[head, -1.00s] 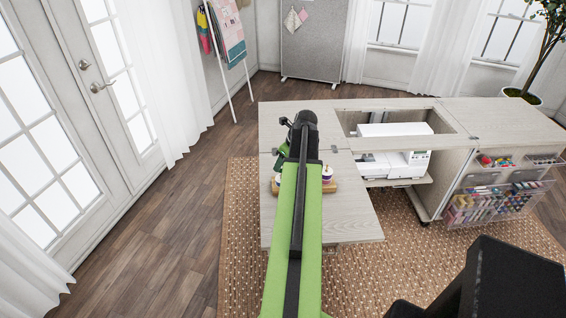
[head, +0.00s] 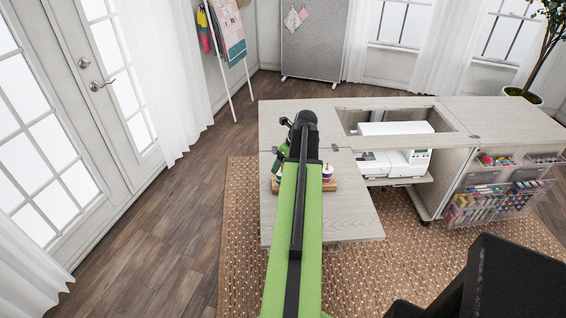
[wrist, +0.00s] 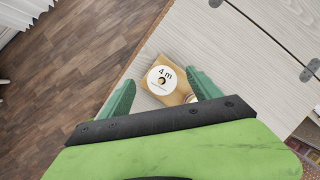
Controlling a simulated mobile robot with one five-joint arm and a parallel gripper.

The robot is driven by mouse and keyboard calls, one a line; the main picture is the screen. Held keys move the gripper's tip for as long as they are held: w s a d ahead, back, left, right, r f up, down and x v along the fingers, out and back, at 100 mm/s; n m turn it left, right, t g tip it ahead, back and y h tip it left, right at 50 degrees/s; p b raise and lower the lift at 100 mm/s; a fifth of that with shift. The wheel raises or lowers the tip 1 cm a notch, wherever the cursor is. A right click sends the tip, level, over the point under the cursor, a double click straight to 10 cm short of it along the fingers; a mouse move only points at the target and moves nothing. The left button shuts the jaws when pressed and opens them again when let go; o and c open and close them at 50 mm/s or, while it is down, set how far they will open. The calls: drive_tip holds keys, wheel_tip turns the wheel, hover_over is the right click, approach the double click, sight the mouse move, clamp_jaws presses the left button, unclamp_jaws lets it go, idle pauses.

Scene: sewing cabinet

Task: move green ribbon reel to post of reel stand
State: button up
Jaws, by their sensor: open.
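My gripper (wrist: 160,76) is open, its two green fingers spread on either side of a white round reel top marked "4 m" (wrist: 161,80). The reel has a dark centre hole and sits over a wooden base (wrist: 150,60). Its ribbon colour does not show from above, so I cannot tell whether it is the green one. In the head view my arm hides most of the wooden base (head: 330,185). A white and purple reel (head: 327,173) shows on its right part. Another pale reel edge (head: 278,172) shows on its left. No bare post is clearly visible.
The base rests on the light wood leaf of the sewing cabinet (head: 350,220). A white sewing machine (head: 405,162) sits lower in the cabinet on the right. Clear drawers of thread (head: 495,205) hang at the far right. The leaf is clear right of the base.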

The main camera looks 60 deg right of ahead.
drive_tip(key=shift+r, duration=0.1)
drive_tip(key=p+v, duration=1.6)
drive_tip(key=v, duration=0.1)
drive_tip(key=shift+r, duration=0.1)
